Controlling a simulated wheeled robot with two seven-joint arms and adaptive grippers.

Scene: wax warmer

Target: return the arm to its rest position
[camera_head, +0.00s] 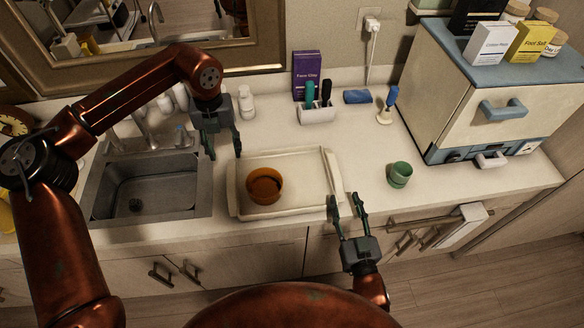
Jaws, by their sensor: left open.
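My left gripper (223,145) hangs from the copper arm that comes in from the left. It is open and empty, fingers pointing down, above the counter between the sink and the tray. My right gripper (347,204) is low in the middle, at the counter's front edge by the tray's right end. Its fingers are spread and nothing is between them. An orange-brown pot (265,186) stands in the left part of a cream tray (309,202). Both grippers are apart from the pot.
A grey sink (150,187) lies at left. A green cup (400,174) stands right of the tray. A cream warmer cabinet (480,95) with boxes on top fills the right. A purple box (306,74), a brush holder (317,114) and a white bottle (246,101) stand at the back.

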